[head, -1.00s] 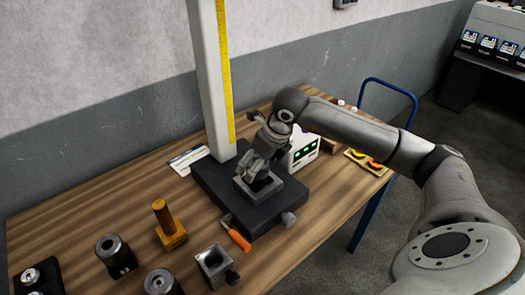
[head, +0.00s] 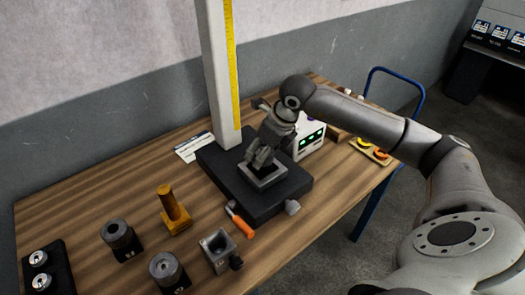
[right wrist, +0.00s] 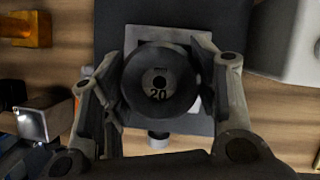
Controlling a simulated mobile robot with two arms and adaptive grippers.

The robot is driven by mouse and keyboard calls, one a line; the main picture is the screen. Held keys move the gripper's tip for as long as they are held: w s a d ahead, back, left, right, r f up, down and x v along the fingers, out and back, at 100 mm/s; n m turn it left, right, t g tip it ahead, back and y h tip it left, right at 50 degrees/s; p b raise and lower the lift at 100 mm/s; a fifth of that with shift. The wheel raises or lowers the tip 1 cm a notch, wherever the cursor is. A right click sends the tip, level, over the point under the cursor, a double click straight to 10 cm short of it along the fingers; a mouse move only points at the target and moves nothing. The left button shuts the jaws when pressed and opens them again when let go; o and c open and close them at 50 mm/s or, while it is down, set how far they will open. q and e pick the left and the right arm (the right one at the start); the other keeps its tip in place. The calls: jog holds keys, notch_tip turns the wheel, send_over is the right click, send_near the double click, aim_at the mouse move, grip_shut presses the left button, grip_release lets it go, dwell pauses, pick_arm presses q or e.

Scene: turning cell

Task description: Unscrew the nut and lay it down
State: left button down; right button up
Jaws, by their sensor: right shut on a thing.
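A dark round piece marked 20 (right wrist: 160,105), with a small hole in its middle, sits between the fingers of my right gripper (right wrist: 158,75) in the right wrist view. It looks like the nut, but I cannot tell for sure. The fingers are shut on its sides. Below it is a light grey square plate (right wrist: 145,37). In the head view my right gripper (head: 261,157) points down over that plate (head: 264,180), on the black base (head: 225,172) of a column stand. There the gripper hides the piece, and whether it touches the plate is unclear. My left gripper is not in view.
A tall light column (head: 216,80) with a yellow scale rises behind the gripper. An orange-handled tool (head: 242,226), an amber block with a post (head: 176,218), a grey square block (head: 218,250) and dark cylinders (head: 117,234) stand at front left. A white box (head: 309,138) is close behind.

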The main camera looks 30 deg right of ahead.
jog(key=n+y, duration=0.1)
jog(key=n, duration=0.1)
jog(key=shift+n+b, duration=0.4)
jog(key=n+g+y, duration=0.1)
jog(key=n, duration=0.2)
jog(key=shift+n+b, duration=0.3)
jog(key=shift+n, duration=0.1)
jog(key=shift+n+g, duration=0.6)
jog(key=shift+n, duration=0.3)
jog(key=shift+y, duration=0.3)
jog(key=shift+n+g, duration=0.3)
jog(key=shift+n, duration=0.6)
jog(key=n+g+b, duration=0.1)
jog(key=n, duration=0.3)
jog(key=shift+f+g, duration=0.1)
jog(key=shift+g, duration=0.3)
jog(key=shift+n, duration=0.3)
jog(key=shift+r, duration=0.2)
